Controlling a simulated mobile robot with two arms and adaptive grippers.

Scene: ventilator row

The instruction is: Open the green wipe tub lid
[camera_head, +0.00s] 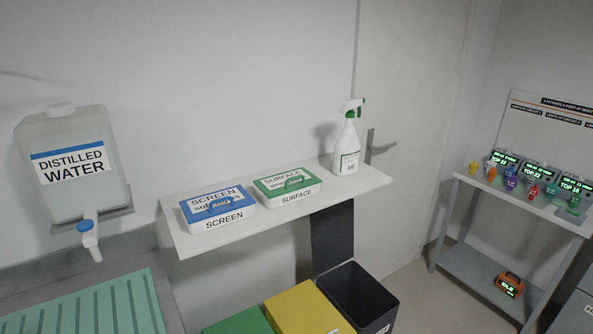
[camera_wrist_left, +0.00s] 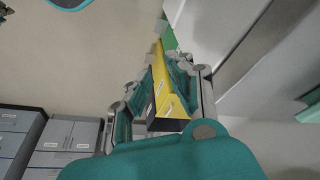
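The green-lidded wipe tub (camera_head: 294,197) stands on the white wall shelf, right of the blue one. Its green lid (camera_head: 270,185), lettered SURFACE and with a green handle on top, lies flat and looks closed. The blue-lidded tub (camera_head: 219,223), labelled SCREEN, stands beside it with its lid down. My left gripper (camera_wrist_left: 166,62) shows only in the left wrist view. Its teal fingers are apart, with nothing held, and a yellow bin shows beyond them. Neither tub shows clearly in that view. My right gripper is in neither view.
A green-and-white spray bottle (camera_head: 347,147) stands at the right of the shelf (camera_head: 178,240). A distilled water container (camera_head: 70,160) hangs at left. Below are green, yellow (camera_head: 306,308) and dark (camera_head: 358,298) bins. A trolley with small devices (camera_head: 481,262) stands at right.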

